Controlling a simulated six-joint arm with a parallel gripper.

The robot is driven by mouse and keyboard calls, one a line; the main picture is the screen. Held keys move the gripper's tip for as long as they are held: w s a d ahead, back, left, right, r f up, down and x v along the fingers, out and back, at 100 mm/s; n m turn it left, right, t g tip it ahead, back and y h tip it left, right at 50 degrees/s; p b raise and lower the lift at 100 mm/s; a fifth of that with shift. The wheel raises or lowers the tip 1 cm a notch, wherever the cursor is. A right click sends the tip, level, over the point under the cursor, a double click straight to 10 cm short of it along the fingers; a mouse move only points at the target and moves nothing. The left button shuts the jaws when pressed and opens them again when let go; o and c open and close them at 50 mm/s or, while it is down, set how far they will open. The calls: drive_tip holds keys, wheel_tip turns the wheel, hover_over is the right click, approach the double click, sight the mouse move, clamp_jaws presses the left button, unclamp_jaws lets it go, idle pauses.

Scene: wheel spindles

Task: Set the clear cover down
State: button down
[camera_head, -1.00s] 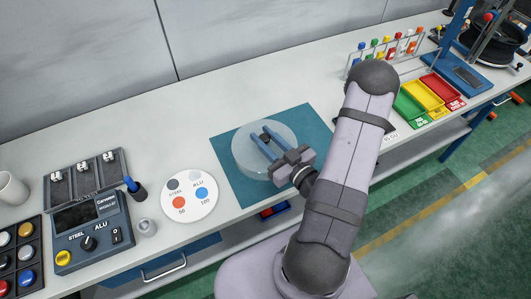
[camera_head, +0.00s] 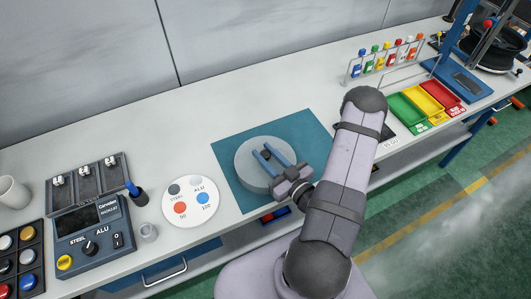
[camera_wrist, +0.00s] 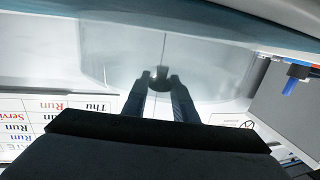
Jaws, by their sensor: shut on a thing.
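The clear cover (camera_head: 248,172) is a wide, round, see-through lid, looking greyish in the head view, over the teal mat (camera_head: 230,150). My gripper (camera_head: 265,154) reaches over it from the lower right, its two blue fingers shut on the small dark knob at the cover's top. In the wrist view the cover (camera_wrist: 105,50) shows as a clear curved wall, with my gripper (camera_wrist: 158,82) closed around the dark knob. The cover looks level. I cannot tell whether its rim touches the mat.
A blue control box (camera_head: 93,235) stands further left. Green, yellow and red trays (camera_head: 425,98) and a vial rack (camera_head: 384,60) stand to the right.

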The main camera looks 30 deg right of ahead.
drive_tip(key=c, duration=1.4)
unclamp_jaws()
drive_tip(key=shift+f, duration=0.1)
drive_tip(key=shift+c, duration=0.2)
drive_tip(key=shift+r, duration=0.2)
drive_tip(key=shift+s+d+f+b, duration=0.2)
drive_tip(key=shift+s+b, duration=0.1)
drive_tip(key=shift+s, duration=0.2)
drive_tip(key=b+v, duration=0.2)
drive_tip(key=v, duration=0.6)
drive_tip(key=shift+s+b, duration=0.15)
drive_tip(key=shift+b, duration=0.2)
drive_tip(key=shift+v, duration=1.3)
drive_tip(key=shift+a+r, duration=0.1)
drive_tip(key=shift+r, duration=0.05)
